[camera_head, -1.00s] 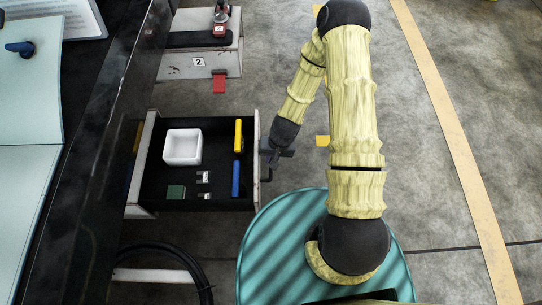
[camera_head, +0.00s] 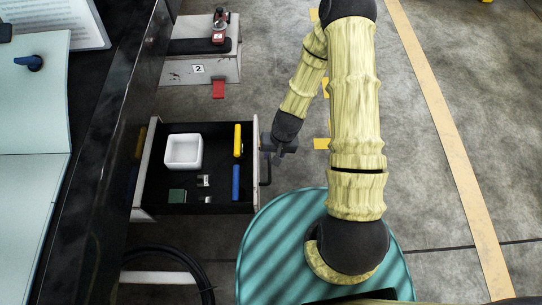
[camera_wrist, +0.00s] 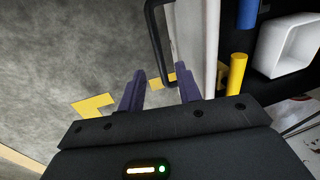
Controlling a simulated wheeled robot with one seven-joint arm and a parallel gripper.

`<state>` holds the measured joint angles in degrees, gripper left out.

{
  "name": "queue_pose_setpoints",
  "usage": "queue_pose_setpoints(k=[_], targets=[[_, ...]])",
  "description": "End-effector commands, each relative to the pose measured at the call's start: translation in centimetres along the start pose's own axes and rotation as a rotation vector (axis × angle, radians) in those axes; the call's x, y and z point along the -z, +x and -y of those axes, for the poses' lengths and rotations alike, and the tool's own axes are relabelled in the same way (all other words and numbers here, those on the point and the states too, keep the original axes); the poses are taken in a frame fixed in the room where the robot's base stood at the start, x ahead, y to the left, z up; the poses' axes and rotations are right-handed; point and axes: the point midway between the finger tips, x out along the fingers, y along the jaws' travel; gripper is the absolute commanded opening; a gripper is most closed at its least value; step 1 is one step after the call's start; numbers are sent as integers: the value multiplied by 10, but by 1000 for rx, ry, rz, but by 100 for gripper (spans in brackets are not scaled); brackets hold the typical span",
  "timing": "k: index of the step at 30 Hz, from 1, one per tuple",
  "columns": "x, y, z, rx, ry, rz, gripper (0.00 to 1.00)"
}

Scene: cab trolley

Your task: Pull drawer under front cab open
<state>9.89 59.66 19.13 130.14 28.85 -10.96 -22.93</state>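The drawer (camera_head: 215,207) stands pulled out from under the dark cab edge, and its inside shows. Its black bar handle (camera_head: 267,172) is on the front panel, on the right side in the head view. My gripper (camera_head: 277,152) is beside the handle, just outside the front panel. In the wrist view the two purple fingers of my gripper (camera_wrist: 160,83) are apart with nothing held between them. The handle (camera_wrist: 154,40) shows just beyond the fingertips, its near end close to the right finger. I cannot tell whether they touch.
The drawer holds a white box (camera_head: 184,151), a yellow cylinder (camera_head: 238,140), a blue cylinder (camera_head: 236,182) and a green block (camera_head: 177,195). A grey unit marked 2 (camera_head: 215,68) stands beyond the drawer. A black hose (camera_head: 190,258) lies nearer me. The floor at right is clear.

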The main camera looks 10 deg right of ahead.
Motion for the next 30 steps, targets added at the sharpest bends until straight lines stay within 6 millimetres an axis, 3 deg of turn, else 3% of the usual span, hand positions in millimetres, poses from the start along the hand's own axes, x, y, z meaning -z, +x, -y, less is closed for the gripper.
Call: queue_pose_setpoints(k=[1, 3, 15, 20, 30], targets=[[0, -16, 1, -1, 0, -1, 34], [0, -30, 1, -1, 0, -1, 34], [1, -105, 0, -1, 1, -2, 34], [0, -117, 0, -1, 1, 0, 34], [0, -117, 0, 0, 1, 1, 34]])
